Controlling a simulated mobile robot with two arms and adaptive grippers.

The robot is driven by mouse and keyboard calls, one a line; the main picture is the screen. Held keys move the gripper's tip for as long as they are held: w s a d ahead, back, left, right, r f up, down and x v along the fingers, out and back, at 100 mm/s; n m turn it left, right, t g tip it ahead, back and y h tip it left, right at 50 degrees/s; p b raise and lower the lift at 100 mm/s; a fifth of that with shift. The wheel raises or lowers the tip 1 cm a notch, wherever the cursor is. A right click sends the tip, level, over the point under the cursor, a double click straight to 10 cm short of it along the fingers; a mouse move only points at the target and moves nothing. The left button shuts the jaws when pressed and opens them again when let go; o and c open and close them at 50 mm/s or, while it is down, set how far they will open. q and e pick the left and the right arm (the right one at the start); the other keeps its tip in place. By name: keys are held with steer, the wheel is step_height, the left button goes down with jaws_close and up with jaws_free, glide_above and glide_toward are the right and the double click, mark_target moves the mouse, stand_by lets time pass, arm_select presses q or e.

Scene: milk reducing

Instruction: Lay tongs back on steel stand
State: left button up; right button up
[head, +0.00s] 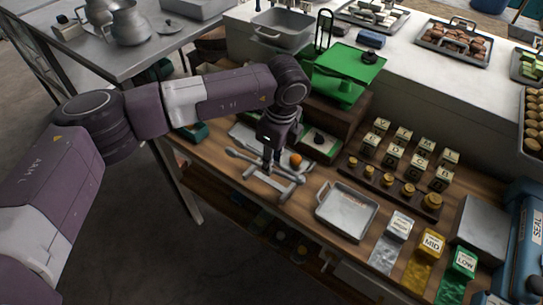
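The steel stand (264,185) is a low grey frame on the wooden counter, near its front edge. The tongs (243,157) are a long grey metal piece lying slantwise across the stand's area, with rounded ends to the left and right. My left gripper (270,164) points straight down over the stand, with its fingertips close together around the middle of the tongs. The fingers hide that part of the tongs. I cannot tell whether the tongs touch the stand or are just above it. My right gripper is not in view.
An orange ball (296,160) is close to the right of the gripper. A green scale (345,72) stands behind it. A square metal pan (347,211) is to the right, with labelled blocks (421,147) and brass weights (409,190) beyond. The counter's front edge is close.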

arm_select(q)
steer(key=shift+f, duration=0.95)
steer(key=shift+f+b, duration=0.8)
steer(key=shift+f, duration=0.15)
steer(key=shift+f+b, duration=0.7)
steer(key=shift+f, duration=0.05)
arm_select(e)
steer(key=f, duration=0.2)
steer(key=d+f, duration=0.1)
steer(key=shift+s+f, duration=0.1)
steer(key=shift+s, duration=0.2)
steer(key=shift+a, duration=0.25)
arm_select(q)
steer(key=shift+b, duration=0.35)
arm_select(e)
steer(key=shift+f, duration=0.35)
arm_select(q)
steer(key=o, duration=1.3)
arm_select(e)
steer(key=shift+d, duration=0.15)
